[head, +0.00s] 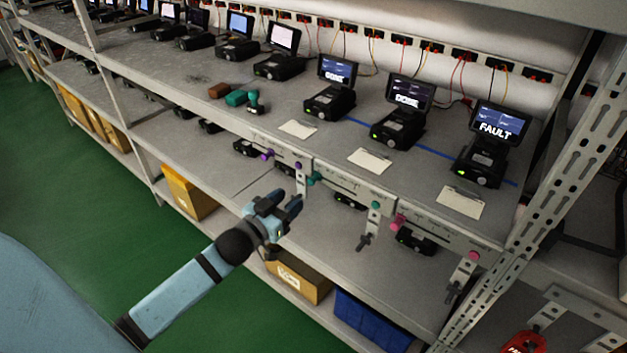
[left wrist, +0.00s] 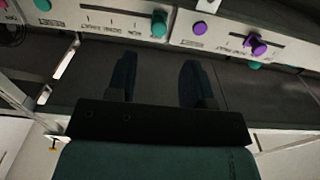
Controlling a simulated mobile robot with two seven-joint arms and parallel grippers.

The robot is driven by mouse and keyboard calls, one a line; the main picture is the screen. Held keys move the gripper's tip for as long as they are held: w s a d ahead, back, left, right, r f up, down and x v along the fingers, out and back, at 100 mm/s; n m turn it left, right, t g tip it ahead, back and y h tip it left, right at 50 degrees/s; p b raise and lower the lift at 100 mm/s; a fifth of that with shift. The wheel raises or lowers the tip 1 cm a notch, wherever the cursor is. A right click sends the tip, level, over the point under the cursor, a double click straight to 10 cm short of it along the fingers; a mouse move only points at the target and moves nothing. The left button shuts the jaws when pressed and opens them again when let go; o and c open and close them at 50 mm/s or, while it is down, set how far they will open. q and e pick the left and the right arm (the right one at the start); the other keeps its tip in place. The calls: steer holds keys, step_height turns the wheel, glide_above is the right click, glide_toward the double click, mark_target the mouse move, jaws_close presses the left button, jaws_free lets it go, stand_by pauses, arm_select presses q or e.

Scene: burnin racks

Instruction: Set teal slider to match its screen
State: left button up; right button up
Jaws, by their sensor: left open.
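The teal slider knob (head: 315,178) sits at the left end of its pale panel (head: 345,187) on the shelf's front edge. In the left wrist view the teal knob (left wrist: 159,24) is at the right end of its panel, ahead of the fingers. A round teal piece (head: 376,205) is on the bracket at the panel's other end. The middle screen (head: 407,97) above appears to read DONE. My left gripper (head: 285,204) is open and empty, below and left of the knob and apart from it. Its open fingers also show in the left wrist view (left wrist: 158,78). My right gripper is not in view.
A purple slider (head: 266,154) is left of the teal panel and a pink slider (head: 397,221) right of it. Another screen (head: 495,124) reads FAULT. Boxes (head: 298,277) stand below.

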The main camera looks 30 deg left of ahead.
mark_target(311, 183)
arm_select(q)
steer(key=w, duration=0.3)
steer(key=w+p, duration=0.1)
steer(key=w, duration=0.2)
steer(key=w+d, duration=0.1)
steer(key=w, duration=0.2)
steer(key=shift+w, duration=0.1)
jaws_close()
